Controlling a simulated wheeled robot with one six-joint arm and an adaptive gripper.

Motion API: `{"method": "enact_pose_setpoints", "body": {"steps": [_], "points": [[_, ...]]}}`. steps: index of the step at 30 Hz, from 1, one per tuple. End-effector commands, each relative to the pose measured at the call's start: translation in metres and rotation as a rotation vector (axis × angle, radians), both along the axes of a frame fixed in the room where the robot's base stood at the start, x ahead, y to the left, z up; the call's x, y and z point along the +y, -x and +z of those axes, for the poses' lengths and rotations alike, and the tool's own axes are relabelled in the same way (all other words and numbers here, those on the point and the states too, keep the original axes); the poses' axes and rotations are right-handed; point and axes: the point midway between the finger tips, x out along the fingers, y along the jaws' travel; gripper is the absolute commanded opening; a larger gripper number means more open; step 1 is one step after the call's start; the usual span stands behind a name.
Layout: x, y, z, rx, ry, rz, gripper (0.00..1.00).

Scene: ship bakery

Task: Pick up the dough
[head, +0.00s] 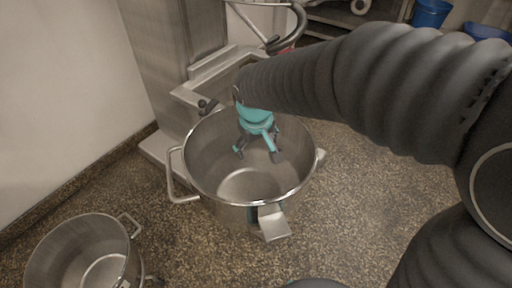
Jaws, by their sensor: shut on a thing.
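My gripper (260,153), with a teal body and dark fingertips, points down into the large steel bowl (226,193). Its fingers stand some way apart, inside the outline of the bowl's mouth. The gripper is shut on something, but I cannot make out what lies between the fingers. I cannot make out any dough in this view. The visible bottom of the large bowl looks like bare, shiny metal. My arm comes in from the right and covers part of the bowl's far rim.
A smaller steel bowl (55,250) stands at the lower left and looks empty. A steel machine column (175,55) stands behind the large bowl. A white wall (65,90) is on the left. Blue buckets (430,13) stand at the top right. Speckled floor (350,165) lies clear to the right.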

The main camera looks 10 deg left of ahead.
Motion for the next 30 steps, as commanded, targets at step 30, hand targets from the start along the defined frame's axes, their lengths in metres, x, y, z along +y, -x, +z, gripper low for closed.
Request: {"method": "enact_pose_setpoints", "body": {"steps": [30], "points": [[0.001, -0.001, 0.042, -0.004, -0.004, 0.000, 0.12]]}}
